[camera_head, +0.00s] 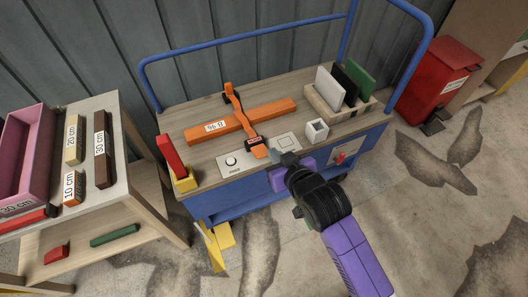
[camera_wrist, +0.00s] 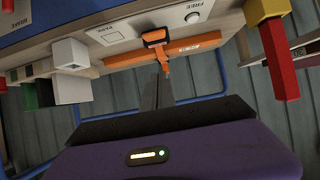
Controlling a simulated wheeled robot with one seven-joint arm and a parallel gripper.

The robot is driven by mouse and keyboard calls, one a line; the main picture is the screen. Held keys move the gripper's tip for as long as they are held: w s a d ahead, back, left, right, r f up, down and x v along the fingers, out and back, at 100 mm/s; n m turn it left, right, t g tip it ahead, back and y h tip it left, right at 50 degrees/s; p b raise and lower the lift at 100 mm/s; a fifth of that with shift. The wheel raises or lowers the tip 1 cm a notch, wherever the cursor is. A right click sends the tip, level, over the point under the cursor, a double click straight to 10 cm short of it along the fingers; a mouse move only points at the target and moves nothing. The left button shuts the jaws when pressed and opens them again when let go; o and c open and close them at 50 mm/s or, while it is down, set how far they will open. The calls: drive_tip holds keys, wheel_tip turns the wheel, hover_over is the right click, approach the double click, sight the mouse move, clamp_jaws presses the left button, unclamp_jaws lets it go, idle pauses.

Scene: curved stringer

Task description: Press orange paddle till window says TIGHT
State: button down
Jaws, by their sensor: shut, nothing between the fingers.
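An orange strap (camera_head: 236,105) crosses over a long orange bar (camera_head: 275,112) on the cart top. At its near end is a dark buckle (camera_head: 254,141) with an orange paddle (camera_head: 259,152). The buckle also shows in the wrist view (camera_wrist: 155,37). My gripper (camera_head: 284,157) is shut and empty, just right of the paddle and apart from it, as far as I can tell. Its dark fingers show in the wrist view (camera_wrist: 158,88). A pale panel with a round knob (camera_head: 231,160) lies left of the paddle; lettering there looks like FREE in the wrist view.
A small white open box (camera_head: 316,130) stands right of my gripper. A wooden rack (camera_head: 340,107) holds upright panels behind it. Red and yellow blocks (camera_head: 184,182) stand at the cart's left corner. A blue rail (camera_head: 245,36) runs along the back.

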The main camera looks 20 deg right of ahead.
hover_over(264, 153)
drive_tip(key=f, duration=0.3)
drive_tip(key=f+b, duration=0.1)
drive_tip(key=f, duration=0.1)
drive_tip(key=shift+s+a, duration=0.15)
drive_tip(key=shift+a, duration=0.2)
drive_tip(key=shift+s+f, duration=0.2)
drive_tip(key=shift+f, duration=0.4)
drive_tip(key=shift+s+f, duration=0.15)
drive_tip(key=shift+f, duration=0.45)
drive_tip(key=shift+s+f, duration=0.2)
drive_tip(key=shift+f, duration=0.55)
